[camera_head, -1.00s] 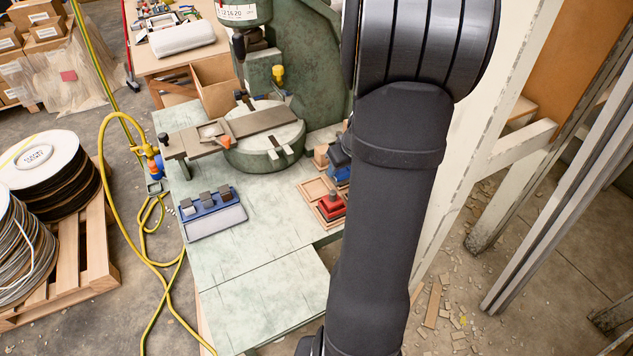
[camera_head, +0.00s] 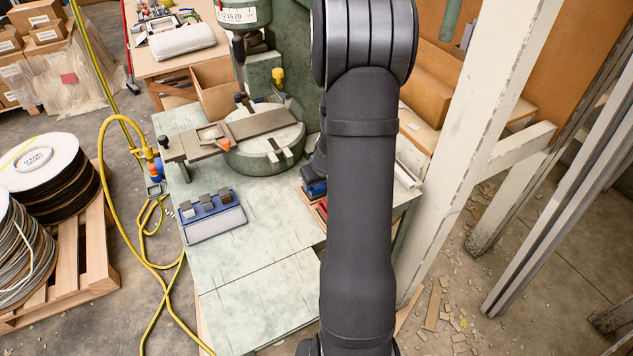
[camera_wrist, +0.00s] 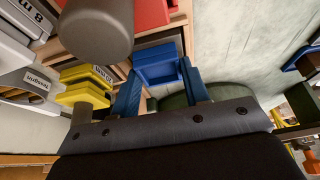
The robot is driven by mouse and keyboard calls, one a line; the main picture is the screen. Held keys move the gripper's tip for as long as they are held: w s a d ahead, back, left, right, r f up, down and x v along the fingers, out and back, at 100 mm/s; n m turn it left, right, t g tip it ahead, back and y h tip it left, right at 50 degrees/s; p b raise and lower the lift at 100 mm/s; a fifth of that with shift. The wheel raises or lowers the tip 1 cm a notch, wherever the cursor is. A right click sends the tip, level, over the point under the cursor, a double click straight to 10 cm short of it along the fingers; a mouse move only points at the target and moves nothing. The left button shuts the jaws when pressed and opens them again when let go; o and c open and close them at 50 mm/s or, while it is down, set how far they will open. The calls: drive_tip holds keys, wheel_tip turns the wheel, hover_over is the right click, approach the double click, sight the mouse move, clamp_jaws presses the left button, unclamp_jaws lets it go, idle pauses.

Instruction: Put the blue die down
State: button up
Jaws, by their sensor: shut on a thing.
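In the wrist view, the blue die (camera_wrist: 157,66) is a blue block between the two blue fingers of my gripper (camera_wrist: 161,72), which is shut on it. The die is over or at the wooden tray (camera_wrist: 180,24); I cannot tell whether it touches the tray floor. The red die (camera_wrist: 152,12) is beyond it in the tray, and the yellow die (camera_wrist: 82,88) is to the left. In the head view my arm hides most of the tray and the gripper; a blue part (camera_head: 315,187) shows at the arm's left edge.
The green press (camera_head: 262,150) with its round table stands behind. A blue rack with dark blocks (camera_head: 211,214) sits to the left on the pale bench. A grey knob (camera_wrist: 95,25) is close in the wrist view. The bench front (camera_head: 255,290) is clear.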

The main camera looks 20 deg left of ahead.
drive_tip(key=o, duration=1.3)
drive_tip(key=shift+f, duration=0.1)
drive_tip(key=shift+c, duration=0.2)
drive_tip(key=v, duration=1.2)
drive_tip(key=x, duration=1.2)
drive_tip(key=shift+f, duration=0.1)
drive_tip(key=shift+r, duration=0.2)
